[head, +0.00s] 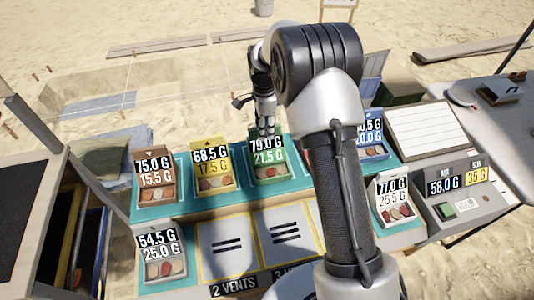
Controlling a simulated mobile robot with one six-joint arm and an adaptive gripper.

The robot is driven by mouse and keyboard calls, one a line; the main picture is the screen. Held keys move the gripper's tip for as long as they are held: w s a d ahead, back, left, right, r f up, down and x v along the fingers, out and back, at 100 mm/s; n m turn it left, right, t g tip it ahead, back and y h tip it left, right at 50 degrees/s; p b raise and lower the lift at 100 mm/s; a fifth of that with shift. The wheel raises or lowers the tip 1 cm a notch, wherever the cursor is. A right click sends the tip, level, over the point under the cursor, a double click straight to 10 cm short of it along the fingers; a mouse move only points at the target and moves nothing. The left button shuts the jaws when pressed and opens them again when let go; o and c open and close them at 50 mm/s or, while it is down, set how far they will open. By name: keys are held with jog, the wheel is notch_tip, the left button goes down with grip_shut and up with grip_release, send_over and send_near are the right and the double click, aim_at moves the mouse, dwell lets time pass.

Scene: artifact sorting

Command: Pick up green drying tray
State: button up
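The green drying tray (267,181) stands on the teal mat in the back row. Its label reads 79.0 G over 21.5 G, and a few small brown and pale pieces lie in its front. My gripper (265,130) points down at the tray's upper back edge, right behind the label. The fingertips are small and partly hidden, so I cannot tell whether they touch the tray or are closed on it.
A yellow tray (214,184) and a brown tray (157,194) stand to the left. A blue tray (373,151) is to the right, partly behind my arm. White trays stand at front left (163,268) and right (393,213). Marked pads (228,246) lie in front.

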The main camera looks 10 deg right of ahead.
grip_shut()
dwell(0.6)
